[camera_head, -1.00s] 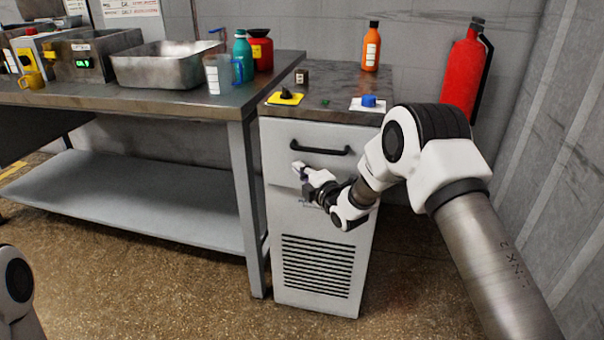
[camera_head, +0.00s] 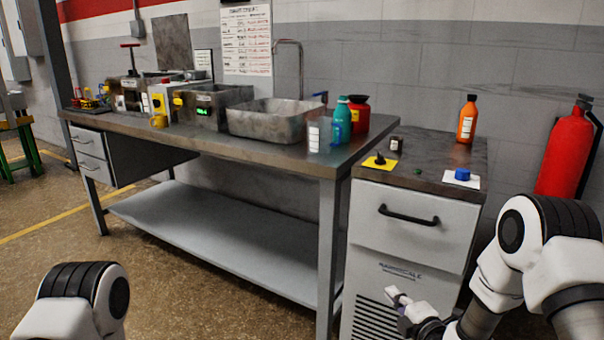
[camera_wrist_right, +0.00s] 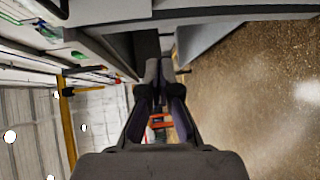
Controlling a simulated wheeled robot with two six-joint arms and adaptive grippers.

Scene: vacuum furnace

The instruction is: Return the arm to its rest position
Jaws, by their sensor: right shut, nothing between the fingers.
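My right arm comes in from the right in the head view. Its gripper (camera_head: 398,301) is in front of the white cabinet (camera_head: 400,236), below the black drawer handle. The gripper is small there and partly cut off by the bottom edge behind it. In the right wrist view the two fingers of my right gripper (camera_wrist_right: 161,85) lie together with nothing between them. A part of my left arm shows at the lower left of the head view, but its gripper is outside the picture.
The workbench (camera_head: 270,150) carries a metal basin (camera_head: 270,122), a teal bottle (camera_head: 342,120) and a red container (camera_head: 359,115). An orange bottle (camera_head: 466,120) and a blue item (camera_head: 462,174) stand on the cabinet top. A red extinguisher (camera_head: 565,155) is at the right wall.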

